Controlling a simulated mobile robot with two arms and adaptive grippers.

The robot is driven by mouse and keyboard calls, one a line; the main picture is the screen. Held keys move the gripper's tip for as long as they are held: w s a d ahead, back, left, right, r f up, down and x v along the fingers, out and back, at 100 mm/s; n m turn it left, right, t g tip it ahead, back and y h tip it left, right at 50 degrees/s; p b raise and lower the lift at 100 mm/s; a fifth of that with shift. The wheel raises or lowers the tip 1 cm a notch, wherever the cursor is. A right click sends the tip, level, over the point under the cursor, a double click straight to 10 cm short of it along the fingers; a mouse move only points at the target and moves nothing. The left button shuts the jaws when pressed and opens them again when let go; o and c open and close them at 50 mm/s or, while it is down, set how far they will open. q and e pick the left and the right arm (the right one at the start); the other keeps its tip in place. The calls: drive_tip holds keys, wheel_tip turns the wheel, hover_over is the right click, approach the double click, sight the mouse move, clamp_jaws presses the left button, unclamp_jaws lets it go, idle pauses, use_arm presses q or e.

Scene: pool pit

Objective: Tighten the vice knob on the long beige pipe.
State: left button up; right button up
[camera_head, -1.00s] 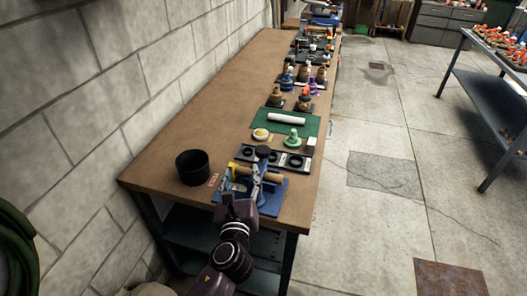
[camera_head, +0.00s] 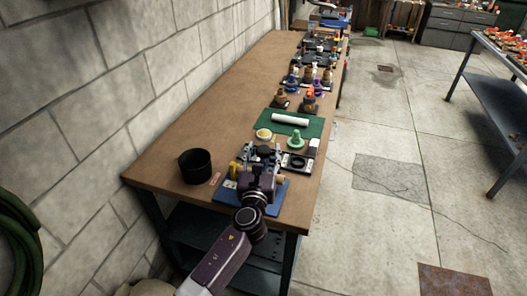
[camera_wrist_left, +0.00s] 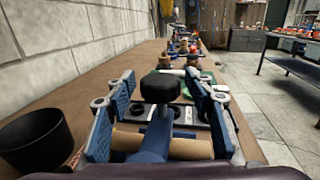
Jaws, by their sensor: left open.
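The black vice knob (camera_wrist_left: 160,85) stands upright on its stem in the left wrist view, between the spread fingers of my left gripper (camera_wrist_left: 162,98). I see a gap on each side of the knob. The long beige pipe (camera_wrist_left: 190,149) lies crosswise below it in the blue vice (camera_wrist_left: 153,143). In the head view my left gripper (camera_head: 262,154) is open over the vice and hides most of it. Only the pipe's right end (camera_head: 281,179) shows there, above the blue base (camera_head: 278,193). My right gripper is not in view.
A black cup (camera_head: 195,167) stands left of the vice, and its rim is near the left finger in the wrist view. A dark tray with round recesses (camera_head: 298,162) lies just beyond. Farther back is a green mat (camera_head: 311,131) with a white cylinder (camera_head: 290,119). A wall borders the bench's left.

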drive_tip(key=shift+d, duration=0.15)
use_arm(q)
drive_tip(key=shift+c, duration=0.9)
drive_tip(key=c, duration=1)
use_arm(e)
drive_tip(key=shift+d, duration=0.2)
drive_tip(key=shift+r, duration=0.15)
